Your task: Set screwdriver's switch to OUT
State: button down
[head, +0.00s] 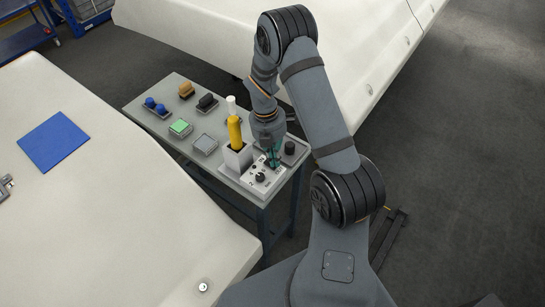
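A yellow-handled tool (236,132), which looks like the screwdriver, stands upright in a light holder (238,160) on the small grey table. A light control panel (250,185) with a dark knob (260,176) lies at the table's near right corner, just in front of the holder. The knob's setting and any lettering are too small to read. My gripper (273,163), with dark teal fingers, points down at the back part of this panel, to the right of the holder. Its fingertips are small and partly merged with the panel; whether they touch a switch cannot be told.
The grey table (146,104) also bears blue knobs (155,106), an orange-brown part (186,90), a black part (207,101), a green pad (180,127), a grey pad (205,143) and a dark round knob (290,147) close right of my gripper. Large white panels flank the table.

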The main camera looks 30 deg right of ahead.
jog(key=shift+s+f, duration=0.3)
jog(key=shift+s, duration=0.2)
jog(key=shift+w+a+p, duration=0.25)
jog(key=shift+w+p, duration=0.05)
jog(key=shift+w, duration=0.25)
jog(key=shift+w+r, duration=0.1)
jog(key=shift+a, duration=0.1)
jog(key=shift+r+p, duration=0.4)
jog(key=r+p, duration=0.2)
jog(key=r, duration=0.1)
jog(key=r+p, duration=0.1)
jog(key=p, duration=0.1)
jog(key=shift+s+d+r, duration=0.25)
jog(key=shift+s, duration=0.05)
notch_tip(320, 180, up, 9)
jog(key=s+d+b, duration=0.1)
jog(key=b, duration=0.1)
jog(key=shift+s, duration=0.3)
jog(key=shift+f, duration=0.15)
